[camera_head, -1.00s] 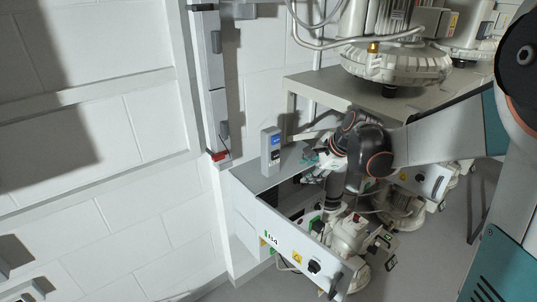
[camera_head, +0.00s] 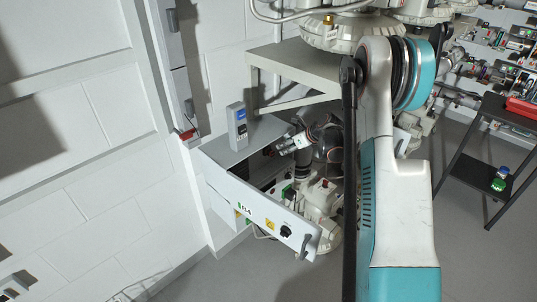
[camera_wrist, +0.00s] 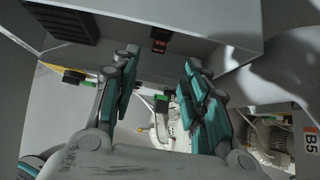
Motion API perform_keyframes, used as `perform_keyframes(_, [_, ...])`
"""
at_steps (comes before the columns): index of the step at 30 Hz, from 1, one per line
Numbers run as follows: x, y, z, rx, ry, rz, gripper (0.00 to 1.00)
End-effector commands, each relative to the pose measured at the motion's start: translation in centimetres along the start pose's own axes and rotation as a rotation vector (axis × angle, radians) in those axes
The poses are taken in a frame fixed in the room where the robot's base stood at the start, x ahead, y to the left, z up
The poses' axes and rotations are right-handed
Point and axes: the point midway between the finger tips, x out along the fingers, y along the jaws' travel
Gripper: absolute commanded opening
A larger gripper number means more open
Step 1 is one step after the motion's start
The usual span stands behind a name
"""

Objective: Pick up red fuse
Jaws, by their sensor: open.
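In the wrist view a small dark block with orange-red marks (camera_wrist: 159,40) is set in the grey panel ahead; it may be the red fuse, but its shape is too small to tell. My gripper (camera_wrist: 160,65) is open and empty, with its teal-padded fingers below this block to either side, and no contact shows. In the head view my gripper (camera_head: 286,146) is at the open box labelled 114, pointing left into it. A small red spot (camera_head: 268,150) shows inside the box, too small to identify.
The open box's white front panel (camera_head: 258,210) and a grey-blue device (camera_head: 237,126) on its top stand close to my gripper. A table (camera_head: 300,62) is behind. A black shelf (camera_head: 480,172) is at the right. Grey floor lies in front.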

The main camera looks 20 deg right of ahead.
Motion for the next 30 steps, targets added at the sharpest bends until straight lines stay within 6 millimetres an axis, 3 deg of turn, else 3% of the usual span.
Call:
perform_keyframes(1, [1.4, 0.1, -0.2, -0.002, 0.0, 0.002, 0.42])
perform_keyframes(7, [4.6, 0.0, -0.1, -0.003, 0.001, 0.0, 0.42])
perform_keyframes(17, [6.7, 0.1, -0.1, -0.003, 0.001, 0.0, 0.42])
perform_keyframes(26, [10.7, 0.1, -0.2, -0.003, 0.001, 0.0, 0.42])
perform_keyframes(30, [11.0, 0.1, -0.1, -0.002, 0.001, -0.001, 0.42])
